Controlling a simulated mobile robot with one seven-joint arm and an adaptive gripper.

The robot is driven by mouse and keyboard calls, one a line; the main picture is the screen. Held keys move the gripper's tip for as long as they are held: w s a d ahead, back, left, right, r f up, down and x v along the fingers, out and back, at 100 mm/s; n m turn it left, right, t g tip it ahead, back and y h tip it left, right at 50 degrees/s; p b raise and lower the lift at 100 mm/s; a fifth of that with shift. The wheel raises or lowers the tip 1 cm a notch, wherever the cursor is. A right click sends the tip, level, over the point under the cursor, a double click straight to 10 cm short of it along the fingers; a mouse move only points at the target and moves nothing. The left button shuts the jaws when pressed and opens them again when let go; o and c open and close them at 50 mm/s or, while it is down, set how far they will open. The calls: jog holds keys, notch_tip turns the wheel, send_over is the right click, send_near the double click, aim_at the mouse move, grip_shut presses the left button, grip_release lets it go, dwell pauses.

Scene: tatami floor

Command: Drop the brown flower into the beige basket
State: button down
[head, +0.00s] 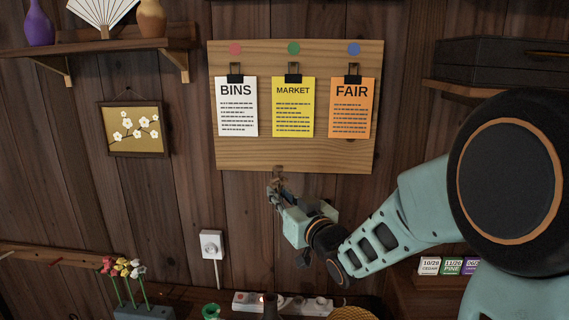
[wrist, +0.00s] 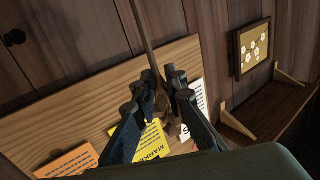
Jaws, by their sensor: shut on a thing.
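My gripper (head: 275,190) is raised in front of the wall, just below the notice board in the head view. It is shut on a thin brown stem, seen between the fingers in the wrist view (wrist: 142,30). A small brown shape, apparently the head of the brown flower (head: 278,171), shows just above the fingertips. In the wrist view the brown flower (wrist: 172,127) is partly hidden by the fingers. A woven yellowish-beige rim, likely the beige basket (head: 352,313), shows at the bottom edge of the head view, below my gripper. Most of it is cut off.
Red, yellow and white flowers (head: 122,267) stand in a grey holder (head: 145,312) at lower left. A socket (head: 211,244) is on the wall.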

jog(key=d+f+m+t+h+p, duration=0.1)
jog(key=d+f+m+h+p, duration=0.1)
jog(key=d, duration=0.5)
jog(key=s+d+f+m+t+h+p, duration=0.1)
jog(key=d+f+m+h+p, duration=0.1)
jog(key=d+h, duration=0.4)
jog(key=shift+d+m+p, duration=0.7)
jog(key=shift+d+p, duration=0.25)
jog(key=shift+p, duration=0.1)
